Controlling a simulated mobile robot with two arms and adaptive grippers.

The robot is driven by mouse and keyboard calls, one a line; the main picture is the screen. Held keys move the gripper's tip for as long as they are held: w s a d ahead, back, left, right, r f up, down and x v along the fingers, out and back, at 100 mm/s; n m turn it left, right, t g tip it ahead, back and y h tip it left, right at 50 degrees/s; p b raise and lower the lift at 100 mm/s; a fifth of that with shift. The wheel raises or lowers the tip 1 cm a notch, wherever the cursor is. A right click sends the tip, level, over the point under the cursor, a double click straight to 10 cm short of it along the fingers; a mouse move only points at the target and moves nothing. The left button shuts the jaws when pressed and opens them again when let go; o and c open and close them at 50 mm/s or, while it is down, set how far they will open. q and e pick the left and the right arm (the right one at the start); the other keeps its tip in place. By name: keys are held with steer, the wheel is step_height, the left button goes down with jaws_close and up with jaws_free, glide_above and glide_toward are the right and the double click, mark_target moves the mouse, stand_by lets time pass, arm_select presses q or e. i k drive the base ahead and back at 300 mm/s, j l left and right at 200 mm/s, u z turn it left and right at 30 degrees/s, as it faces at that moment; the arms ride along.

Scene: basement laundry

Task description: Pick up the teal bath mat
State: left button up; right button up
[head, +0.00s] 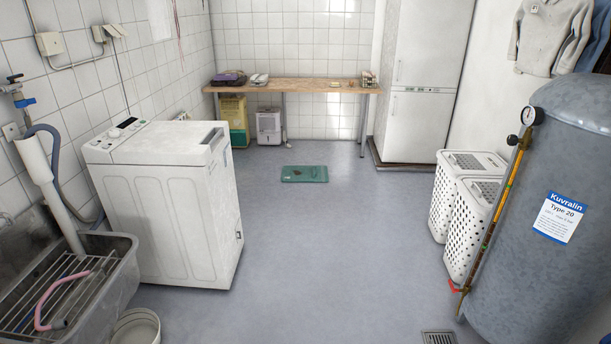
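The teal bath mat (304,174) lies flat on the grey-blue floor in the middle distance, in front of the wooden bench. It is a small rectangle with a darker mark near its middle. Nothing covers it. Neither of my grippers shows in the head view.
Open floor (320,255) leads to the mat. A white washing machine (165,205) and a grey sink (100,285) stand left. White laundry baskets (465,235) and a large grey tank (545,220) stand right. A wooden bench (300,84) and a fridge (420,100) are behind.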

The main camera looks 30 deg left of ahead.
mark_target(289, 173)
steer(key=i+j+u, duration=0.35)
steer(key=i, duration=0.6)
steer(key=i+u, duration=0.3)
steer(key=i, duration=2.4)
steer(key=i+u, duration=0.1)
steer(key=i, duration=1.65)
steer(key=l, duration=0.1)
